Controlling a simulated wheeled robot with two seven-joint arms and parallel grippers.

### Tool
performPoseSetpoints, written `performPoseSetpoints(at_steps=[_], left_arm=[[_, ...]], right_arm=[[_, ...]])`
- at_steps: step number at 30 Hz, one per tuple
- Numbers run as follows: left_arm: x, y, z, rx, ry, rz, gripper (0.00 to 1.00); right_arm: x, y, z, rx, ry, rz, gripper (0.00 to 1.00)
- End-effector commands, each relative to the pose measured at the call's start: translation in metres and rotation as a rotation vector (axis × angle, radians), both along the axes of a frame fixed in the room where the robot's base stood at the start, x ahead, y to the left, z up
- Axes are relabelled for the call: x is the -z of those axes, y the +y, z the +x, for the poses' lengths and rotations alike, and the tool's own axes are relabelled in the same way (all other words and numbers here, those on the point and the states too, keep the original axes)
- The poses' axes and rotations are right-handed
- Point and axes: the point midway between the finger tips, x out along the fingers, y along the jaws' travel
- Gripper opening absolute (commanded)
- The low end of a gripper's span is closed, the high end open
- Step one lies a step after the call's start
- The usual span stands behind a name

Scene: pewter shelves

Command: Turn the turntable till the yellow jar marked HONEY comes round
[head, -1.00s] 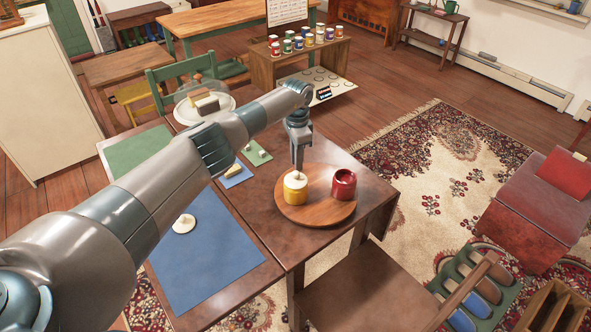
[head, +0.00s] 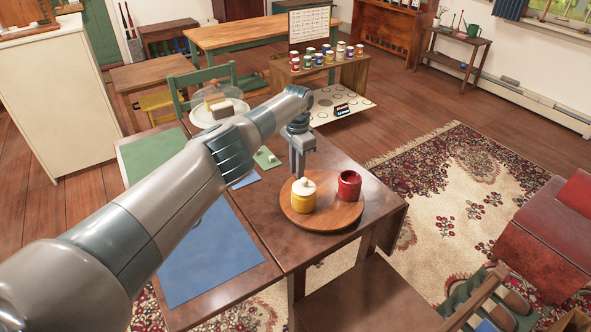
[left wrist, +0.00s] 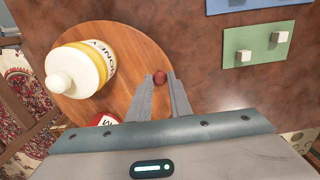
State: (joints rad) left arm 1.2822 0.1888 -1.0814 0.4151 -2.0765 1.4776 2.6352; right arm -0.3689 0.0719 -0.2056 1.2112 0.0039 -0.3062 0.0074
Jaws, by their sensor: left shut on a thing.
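The round wooden turntable (head: 325,219) lies on the brown table and carries two jars. The yellow jar (head: 303,202) with a cream knobbed lid stands at its front left. Its HONEY label reads in the left wrist view (left wrist: 103,58). The red jar (head: 348,187) stands at the right; a bit of it shows in the left wrist view (left wrist: 108,120). My left gripper (head: 298,174) points down at the turntable's far left edge, behind the yellow jar. In the left wrist view its fingers (left wrist: 163,82) are shut on a small red-brown knob (left wrist: 160,77) at the rim. My right gripper is not in view.
A blue mat (head: 215,255) and a green mat (head: 150,155) lie on the table's left part. A glass-domed plate (head: 217,112) stands behind. A chair (head: 375,300) stands at the near edge. The table right of the turntable is bare.

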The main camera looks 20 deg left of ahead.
Motion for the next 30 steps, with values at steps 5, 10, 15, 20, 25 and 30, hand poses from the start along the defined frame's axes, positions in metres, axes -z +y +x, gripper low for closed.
performPoseSetpoints(at_steps=[5,10,15,20,25,30], left_arm=[[-0.002,0.001,0.001,-0.001,-0.003,0.0,0.0],[-0.001,0.001,0.001,-0.001,-0.003,0.0,0.37],[-0.001,0.0,0.0,0.0,-0.001,0.0,0.37],[-0.001,0.0,0.0,0.0,-0.001,-0.001,0.37],[-0.01,0.0,0.001,0.0,-0.002,0.0,0.37],[-0.031,0.001,0.001,0.001,-0.004,0.0,0.37]], right_arm=[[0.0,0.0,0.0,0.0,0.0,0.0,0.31],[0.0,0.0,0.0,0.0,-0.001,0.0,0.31],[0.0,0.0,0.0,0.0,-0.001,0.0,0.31],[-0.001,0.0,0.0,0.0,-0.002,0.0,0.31],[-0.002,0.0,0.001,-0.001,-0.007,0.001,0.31],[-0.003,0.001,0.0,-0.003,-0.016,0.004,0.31]])
